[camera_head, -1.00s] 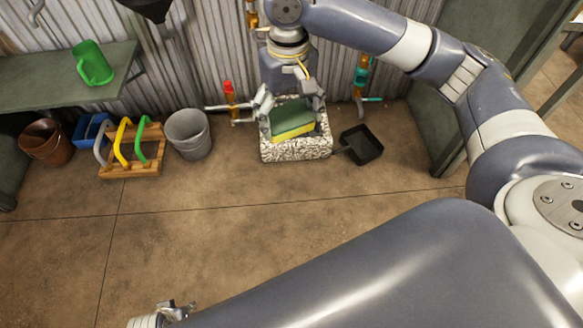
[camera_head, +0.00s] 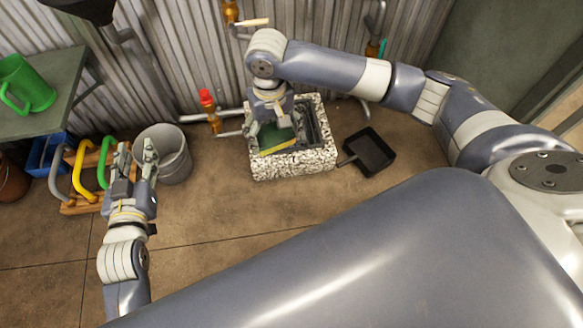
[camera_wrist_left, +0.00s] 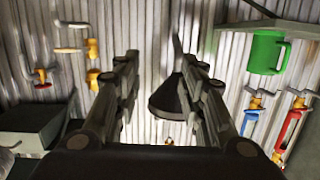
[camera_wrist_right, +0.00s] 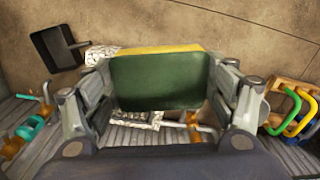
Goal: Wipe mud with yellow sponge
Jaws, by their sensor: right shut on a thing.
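The sponge (camera_head: 275,143), green on one face and yellow on the other, is held low in the near-left part of a speckled stone basin (camera_head: 295,169). My right gripper (camera_head: 273,130) is shut on it. In the right wrist view the sponge (camera_wrist_right: 160,82) sits between the fingers, green side toward the camera, with a yellow edge beyond. Whether it touches the basin floor I cannot tell. My left gripper (camera_head: 136,160) is open and empty, raised in front of the grey bucket. I cannot make out any mud; the sponge and arm hide part of the basin.
A black dustpan (camera_head: 370,152) lies right of the basin. A grey bucket (camera_head: 172,150) and a wooden rack (camera_head: 80,204) with coloured handles stand to the left. A green jug (camera_head: 27,85) is on a bench. Pipes with valves run along the corrugated wall. The floor in front is clear.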

